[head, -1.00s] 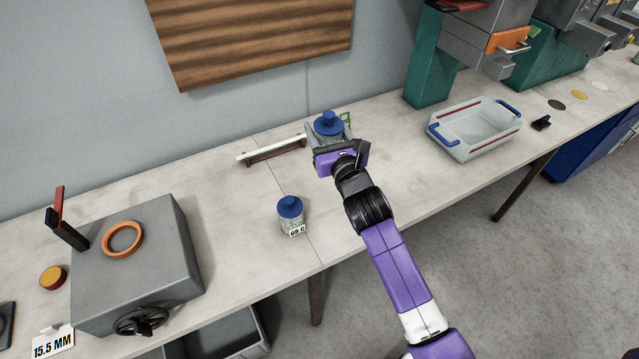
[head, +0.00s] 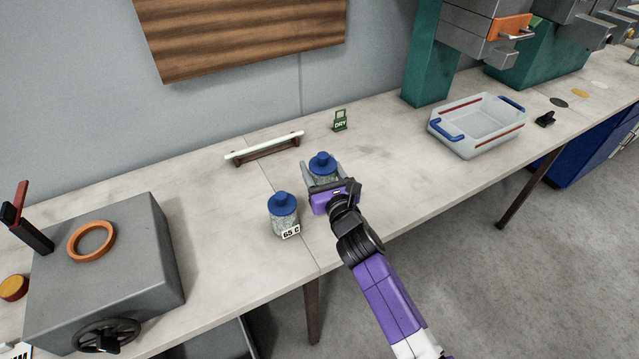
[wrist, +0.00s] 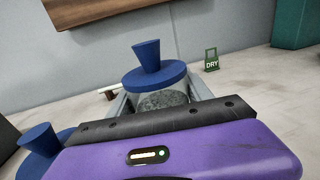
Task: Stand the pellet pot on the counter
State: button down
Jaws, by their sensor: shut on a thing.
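My gripper (head: 321,178) is shut on a clear pot of grey pellets with a blue stoppered lid, the pellet pot (head: 322,162). One finger shows on each side of the pot. In the wrist view the held pot (wrist: 155,82) stands upright between the fingers, its lower part hidden behind my gripper. It is over the counter (head: 400,190); its base is hidden, so I cannot tell whether it touches. A second, similar pot (head: 284,214) labelled 65 C stands on the counter just left of my gripper; its lid (wrist: 38,145) shows at the wrist view's lower left.
A white rod on a brown rack (head: 265,148) lies behind, left of a green DRY tag (head: 340,121). A clear tray with blue handles (head: 478,128) is at right. A grey box with an orange ring (head: 105,255) is at left. Counter between my gripper and the tray is clear.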

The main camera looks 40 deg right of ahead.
jog(key=shift+f+b, duration=1.7)
jog(key=shift+f, duration=0.3)
jog(key=shift+f, duration=0.1)
jog(key=shift+c, duration=2.2)
grip_release()
jog(key=shift+f, duration=0.1)
jog(key=shift+r, duration=0.2)
jog(key=b+v, duration=0.1)
jog(key=v, duration=1.1)
